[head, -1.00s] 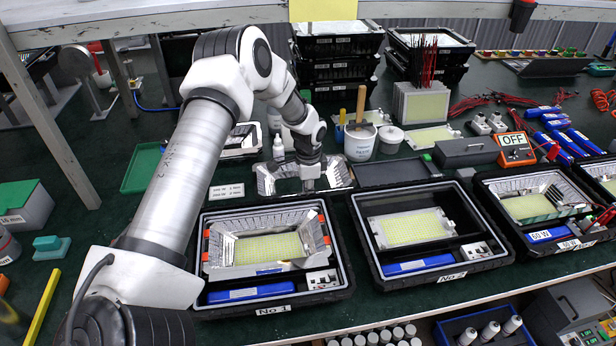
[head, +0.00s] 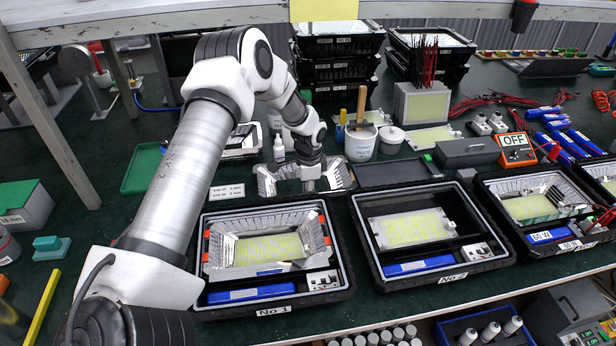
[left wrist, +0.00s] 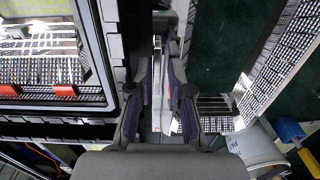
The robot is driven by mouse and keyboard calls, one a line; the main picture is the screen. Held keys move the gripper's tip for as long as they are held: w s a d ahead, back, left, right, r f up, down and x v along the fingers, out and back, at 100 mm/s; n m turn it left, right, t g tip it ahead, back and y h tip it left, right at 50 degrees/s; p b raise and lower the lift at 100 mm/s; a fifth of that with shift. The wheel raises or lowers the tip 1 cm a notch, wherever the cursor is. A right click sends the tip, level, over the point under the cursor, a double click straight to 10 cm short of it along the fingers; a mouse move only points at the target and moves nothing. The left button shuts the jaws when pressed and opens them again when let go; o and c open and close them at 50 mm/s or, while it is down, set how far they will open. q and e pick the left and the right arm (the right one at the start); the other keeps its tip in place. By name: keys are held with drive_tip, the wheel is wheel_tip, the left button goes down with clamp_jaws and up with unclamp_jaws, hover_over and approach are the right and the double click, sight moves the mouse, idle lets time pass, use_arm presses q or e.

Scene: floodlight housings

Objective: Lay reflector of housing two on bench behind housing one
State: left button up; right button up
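Housing one (head: 337,292), labelled No 1, is a black open case with its own silvery reflector seated inside. Housing two (head: 503,258), labelled No 2, shows its yellow LED panel (head: 410,227) with no reflector over it. The loose silvery reflector of housing two (head: 267,182) is at the bench just behind housing one. My left gripper (head: 311,184) points down at the reflector's near side. In the left wrist view, its fingers (left wrist: 161,105) close around the edge of the reflector (left wrist: 265,60); the exact contact is partly hidden. My right gripper is out of view.
A white tub (head: 360,143) and small pot stand behind the reflector, near a glue bottle (head: 279,149). A dark lid (head: 392,171) lies to its right. A green tray (head: 141,168) is at the left. Stacked housings (head: 337,60) stand farther back.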

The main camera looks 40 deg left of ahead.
use_arm(q)
drive_tip(key=shift+s+d+f, duration=0.1)
drive_tip(key=shift+s+d, duration=0.05)
drive_tip(key=shift+s, duration=0.05)
wheel_tip(320, 180, up, 12)
